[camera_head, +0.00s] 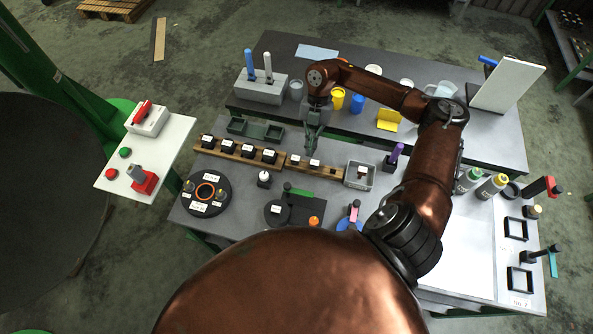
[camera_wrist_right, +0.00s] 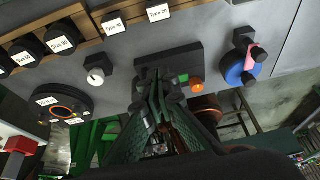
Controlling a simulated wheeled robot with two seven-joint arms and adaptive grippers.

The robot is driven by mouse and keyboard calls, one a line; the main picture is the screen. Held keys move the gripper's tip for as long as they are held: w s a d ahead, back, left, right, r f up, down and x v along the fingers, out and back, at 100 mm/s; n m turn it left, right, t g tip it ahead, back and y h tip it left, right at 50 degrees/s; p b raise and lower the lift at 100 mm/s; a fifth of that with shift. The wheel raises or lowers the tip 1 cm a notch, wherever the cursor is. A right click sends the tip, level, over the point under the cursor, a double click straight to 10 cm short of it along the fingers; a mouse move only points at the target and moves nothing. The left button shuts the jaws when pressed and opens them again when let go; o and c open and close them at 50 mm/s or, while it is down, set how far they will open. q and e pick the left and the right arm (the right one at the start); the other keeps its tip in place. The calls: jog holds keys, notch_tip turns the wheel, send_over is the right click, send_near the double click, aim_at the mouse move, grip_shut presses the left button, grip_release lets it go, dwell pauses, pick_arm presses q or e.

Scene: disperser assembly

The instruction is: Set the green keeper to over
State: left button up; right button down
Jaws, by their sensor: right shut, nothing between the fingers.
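The green keeper (camera_head: 301,192) is a thin green bar with a dark block at its left end. It lies along the back of a dark plate (camera_head: 305,207), beside a round black disc (camera_head: 277,212) with a white label. An orange knob (camera_head: 314,221) stands at the plate's front right. My right gripper (camera_head: 311,154) points down behind the plate, above the wooden rack, shut and empty. In the right wrist view, my shut fingers (camera_wrist_right: 160,78) cover much of the plate (camera_wrist_right: 185,55) and hide the disc; a bit of the green keeper (camera_wrist_right: 183,78) shows beside them. My left gripper is out of view.
A wooden rack (camera_head: 240,151) with labelled black parts runs behind the plate. A small white-topped knob (camera_head: 264,178) and a round black station (camera_head: 206,194) stand to the left. A blue disc with a pink piece (camera_head: 353,214) stands to the right.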

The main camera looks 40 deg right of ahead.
aim_at(298, 193)
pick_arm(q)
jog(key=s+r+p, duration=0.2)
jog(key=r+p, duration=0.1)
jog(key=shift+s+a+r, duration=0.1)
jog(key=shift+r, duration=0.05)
pick_arm(e)
jog(key=s+a+f, duration=0.5)
jog(key=a+f, duration=0.1)
jog(key=f, duration=0.3)
jog(key=shift+s, duration=0.2)
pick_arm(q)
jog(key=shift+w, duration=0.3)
pick_arm(e)
jog(key=shift+a, duration=0.15)
